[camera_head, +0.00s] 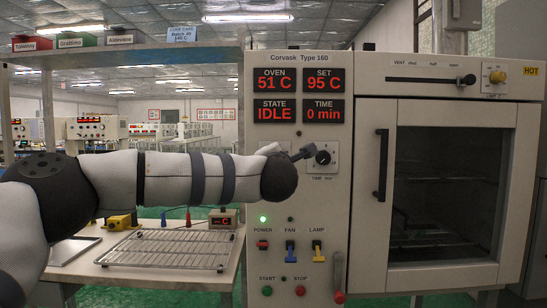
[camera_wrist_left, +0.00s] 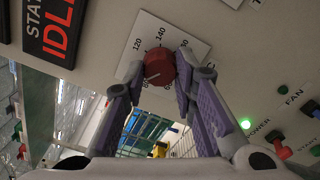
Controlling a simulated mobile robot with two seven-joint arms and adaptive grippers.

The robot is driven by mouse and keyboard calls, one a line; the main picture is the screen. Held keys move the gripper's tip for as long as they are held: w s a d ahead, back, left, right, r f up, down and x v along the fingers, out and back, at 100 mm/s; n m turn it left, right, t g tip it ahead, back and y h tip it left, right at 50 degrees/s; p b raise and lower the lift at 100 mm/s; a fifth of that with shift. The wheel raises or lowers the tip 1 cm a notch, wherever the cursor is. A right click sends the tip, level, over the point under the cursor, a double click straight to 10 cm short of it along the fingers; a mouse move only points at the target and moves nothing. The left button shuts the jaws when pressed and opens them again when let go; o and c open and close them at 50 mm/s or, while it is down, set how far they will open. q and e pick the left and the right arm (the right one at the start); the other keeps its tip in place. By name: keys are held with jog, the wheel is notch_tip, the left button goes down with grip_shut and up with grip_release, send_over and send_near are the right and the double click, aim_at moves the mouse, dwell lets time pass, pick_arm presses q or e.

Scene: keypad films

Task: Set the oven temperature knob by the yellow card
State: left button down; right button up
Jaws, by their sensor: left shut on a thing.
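The red temperature knob (camera_wrist_left: 158,62) sits on a white dial plate (camera_wrist_left: 190,38) in the left wrist view. Its pale pointer mark is toward the low end of the scale, near 80. My left gripper (camera_wrist_left: 161,74) is shut on this knob, with a purple-grey finger at each side. In the head view my left gripper (camera_head: 287,151) is at the oven panel (camera_head: 298,200), and the wrist hides the red knob. The SET display (camera_head: 324,80) reads 95 C. I see no yellow card. My right gripper is not in view.
The black time knob (camera_head: 323,157) is close right of my gripper. The OVEN display (camera_head: 274,80) reads 51 C, and STATE reads IDLE. Switches and buttons are below. The oven door (camera_head: 455,190) is shut. A wire rack (camera_head: 168,248) lies on the bench at left.

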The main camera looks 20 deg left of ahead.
pick_arm(q)
jog(key=shift+r+m, duration=0.15)
jog(key=shift+m, duration=1.55)
jog(key=c, duration=1.3)
grip_release()
jog(key=v, duration=1.2)
